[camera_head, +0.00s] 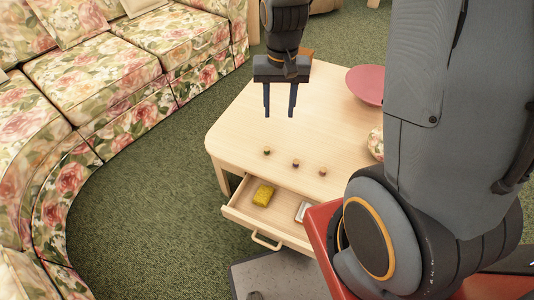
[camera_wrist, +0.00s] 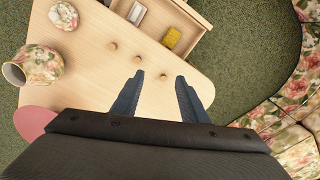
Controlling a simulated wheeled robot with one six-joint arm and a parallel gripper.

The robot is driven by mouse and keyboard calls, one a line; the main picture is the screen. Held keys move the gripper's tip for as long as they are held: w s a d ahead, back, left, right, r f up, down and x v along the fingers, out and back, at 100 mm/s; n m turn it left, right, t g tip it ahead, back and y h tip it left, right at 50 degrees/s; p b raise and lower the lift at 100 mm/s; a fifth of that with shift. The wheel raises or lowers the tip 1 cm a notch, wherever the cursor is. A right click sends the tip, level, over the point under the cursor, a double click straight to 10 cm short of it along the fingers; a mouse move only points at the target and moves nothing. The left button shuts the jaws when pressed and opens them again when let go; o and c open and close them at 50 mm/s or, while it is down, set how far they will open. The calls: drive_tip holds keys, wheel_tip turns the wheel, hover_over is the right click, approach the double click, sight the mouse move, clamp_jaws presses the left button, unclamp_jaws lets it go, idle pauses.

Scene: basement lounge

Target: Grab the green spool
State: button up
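Three small spools stand in a row on the pale wooden table (camera_head: 240,125), near its front edge above the drawer. The leftmost spool in the head view (camera_head: 266,151) looks green; the middle one (camera_head: 295,162) looks reddish and the right one (camera_head: 322,170) brownish. My gripper (camera_head: 280,114) is open and empty, fingers pointing down above the table.
An open drawer (camera_head: 237,214) holds a yellow sponge-like block (camera_head: 263,195) and a pale item (camera_head: 302,211). A pink round dish (camera_head: 368,85) and floral pottery (camera_wrist: 43,65) stand on the table. A floral sofa (camera_head: 90,80) curves along the left.

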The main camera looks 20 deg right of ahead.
drive_tip(key=w+f+m+b, duration=0.2)
drive_tip(key=w+f, duration=0.3)
drive_tip(key=f, duration=0.4)
drive_tip(key=w+f+m+b, duration=0.1)
drive_tip(key=w+f+b, duration=0.2)
drive_tip(key=w+f, duration=0.35)
drive_tip(key=m+b, duration=0.2)
hover_over(267, 148)
drive_tip(key=f, duration=1.1)
drive_tip(key=shift+w+a+f, duration=0.1)
drive_tip(key=shift+w+a, duration=0.05)
drive_tip(key=shift+w, duration=0.2)
drive_tip(key=f, duration=0.3)
drive_tip(key=s+f, duration=0.1)
drive_tip(key=f, duration=0.1)
drive_tip(key=shift+w+f, duration=0.1)
drive_tip(key=shift+f, duration=0.45)
clamp_jaws()
drive_tip(key=shift+r, duration=0.2)
